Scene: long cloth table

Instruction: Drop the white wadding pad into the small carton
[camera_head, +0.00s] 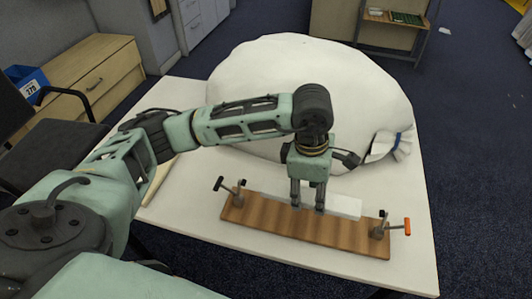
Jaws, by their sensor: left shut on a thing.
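A long, flat white block (343,206), which looks like the white wadding pad, lies along the back of a wooden board on the table. My left gripper (307,207) points straight down at it, with its fingers closed on the pad near its middle. The fingers hide part of the pad, and I cannot tell whether it is lifted off the surface. I see no small carton in this view. My right gripper is not in view.
The wooden board (270,220) has a clamp at each end, the right one with an orange handle (407,226). A huge white rounded bulk (370,95) fills the table's back. A white glove (390,147) lies at right. The table's front right (415,265) is clear.

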